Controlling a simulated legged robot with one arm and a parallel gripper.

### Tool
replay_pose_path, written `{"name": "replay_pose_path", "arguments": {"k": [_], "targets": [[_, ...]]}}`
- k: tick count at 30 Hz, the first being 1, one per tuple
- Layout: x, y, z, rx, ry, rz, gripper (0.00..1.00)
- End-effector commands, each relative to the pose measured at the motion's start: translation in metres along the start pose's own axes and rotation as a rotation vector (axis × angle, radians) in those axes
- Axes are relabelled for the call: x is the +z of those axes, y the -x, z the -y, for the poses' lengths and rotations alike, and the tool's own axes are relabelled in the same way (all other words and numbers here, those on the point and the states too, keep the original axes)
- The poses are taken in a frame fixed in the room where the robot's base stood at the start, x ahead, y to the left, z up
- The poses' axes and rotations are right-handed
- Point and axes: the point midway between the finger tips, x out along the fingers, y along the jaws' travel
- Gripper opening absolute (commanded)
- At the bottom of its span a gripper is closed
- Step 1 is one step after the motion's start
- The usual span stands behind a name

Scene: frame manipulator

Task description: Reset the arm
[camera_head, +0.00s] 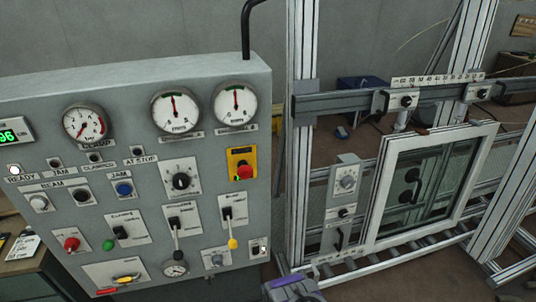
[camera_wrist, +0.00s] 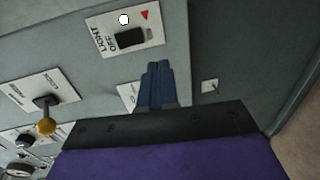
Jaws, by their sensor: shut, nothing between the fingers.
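My gripper (camera_wrist: 157,68) shows in the wrist view with its blue fingers together and nothing between them. Its dark mount and purple body fill the bottom of that view. The fingertips are in front of the grey control panel (camera_wrist: 60,30), below the LIGHT switch (camera_wrist: 131,38). They partly cover a white plate behind them. I cannot tell whether they touch the panel. In the head view, part of my purple and grey arm end (camera_head: 292,287) shows at the bottom edge, just right of the panel's lower corner. The fingers are not clear there.
The panel carries gauges (camera_head: 176,111), a red stop button (camera_head: 244,171) and a yellow-tipped lever (camera_head: 232,243), also in the wrist view (camera_wrist: 46,126). To the right stands an aluminium frame (camera_head: 300,150) holding a white-framed window (camera_head: 381,200).

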Motion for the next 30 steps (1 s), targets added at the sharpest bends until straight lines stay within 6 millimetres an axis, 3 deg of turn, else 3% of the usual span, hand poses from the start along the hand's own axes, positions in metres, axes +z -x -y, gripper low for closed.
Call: {"name": "replay_pose_path", "arguments": {"k": [7, 12, 17, 23, 30], "targets": [[0.009, -0.024, -0.021, -0.054, -0.059, 0.013, 0.0], [0.022, -0.053, -0.056, -0.147, -0.159, 0.041, 0.0], [0.036, -0.068, -0.089, -0.244, -0.26, 0.08, 0.0], [0.053, -0.075, -0.136, -0.358, -0.386, 0.141, 0.0], [0.071, -0.062, -0.192, -0.489, -0.539, 0.234, 0.0]]}}
